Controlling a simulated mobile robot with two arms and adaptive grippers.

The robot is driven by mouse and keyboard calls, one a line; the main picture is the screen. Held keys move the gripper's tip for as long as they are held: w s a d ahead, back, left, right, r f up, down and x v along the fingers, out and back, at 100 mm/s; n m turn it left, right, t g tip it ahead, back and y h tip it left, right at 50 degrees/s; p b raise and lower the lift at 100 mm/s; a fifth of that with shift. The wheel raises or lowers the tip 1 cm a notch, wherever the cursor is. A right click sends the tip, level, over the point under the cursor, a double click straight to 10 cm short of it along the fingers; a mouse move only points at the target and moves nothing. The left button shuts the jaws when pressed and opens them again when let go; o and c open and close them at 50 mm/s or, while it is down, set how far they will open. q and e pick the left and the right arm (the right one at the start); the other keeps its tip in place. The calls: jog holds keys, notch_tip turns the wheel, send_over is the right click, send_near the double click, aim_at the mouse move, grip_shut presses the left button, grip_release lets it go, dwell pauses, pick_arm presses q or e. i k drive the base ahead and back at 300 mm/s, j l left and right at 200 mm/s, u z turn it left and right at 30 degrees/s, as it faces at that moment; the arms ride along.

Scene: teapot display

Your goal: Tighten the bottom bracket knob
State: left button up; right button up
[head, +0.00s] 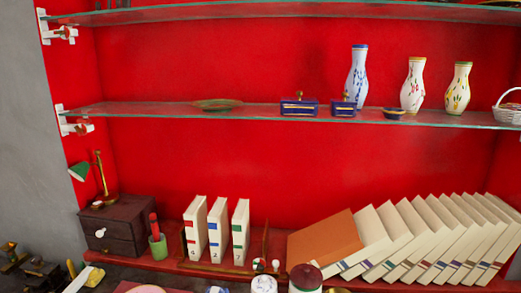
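The bottom bracket (66,122) is white and fixed at the left side, under the left end of the lower glass shelf (250,111). Its knob (84,128) is small, with red and white on it, and sticks out to the right. I cannot tell how tight it is. A similar upper bracket (47,28) with a knob (70,33) holds the left end of the upper glass shelf (250,10). Neither of my grippers is in view, and nothing touches the bottom knob.
The lower shelf bears a green dish (217,104), blue boxes (299,107), vases (413,85) and a white basket (508,112). Below stand a green-shaded lamp (80,171), a dark drawer box (118,222), upright books (195,228) and a leaning book row (420,240). Space before the bottom knob looks clear.

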aim_at(79, 131)
jog(key=u, duration=1.3)
jog(key=i+j, duration=0.1)
jog(key=j, duration=0.25)
jog(key=j+z, duration=0.2)
jog(key=z, duration=0.15)
jog(key=i+j+z, duration=0.1)
jog(key=z, duration=0.3)
jog(key=j+z, duration=0.35)
